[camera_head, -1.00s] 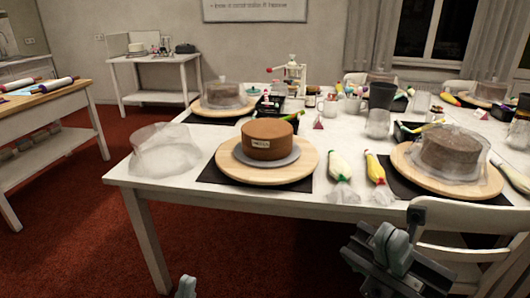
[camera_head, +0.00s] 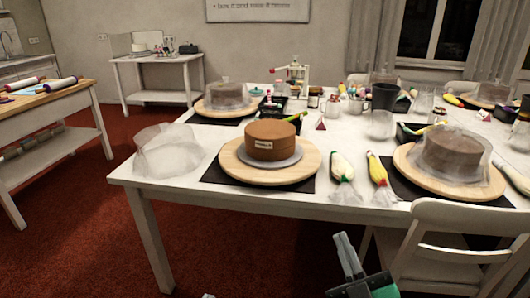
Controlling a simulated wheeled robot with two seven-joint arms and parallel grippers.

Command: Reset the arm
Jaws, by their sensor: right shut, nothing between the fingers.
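My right gripper (camera_head: 347,254) is in the lower right, over the red carpet and in front of the table's front edge. Its fingers are together and hold nothing. It is apart from the table and from everything on it. Only a tiny pale tip of my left gripper (camera_head: 208,296) shows at the bottom edge, and its jaws are hidden. A brown cake (camera_head: 271,140) with a small label sits on a wooden turntable (camera_head: 232,164) near the front of the table.
The white table (camera_head: 150,184) also bears a crumpled clear cover (camera_head: 167,150), piping bags (camera_head: 341,170) and a covered cake (camera_head: 452,153) at right. A white chair (camera_head: 465,218) stands close to the right of my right gripper. The carpet at left is clear.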

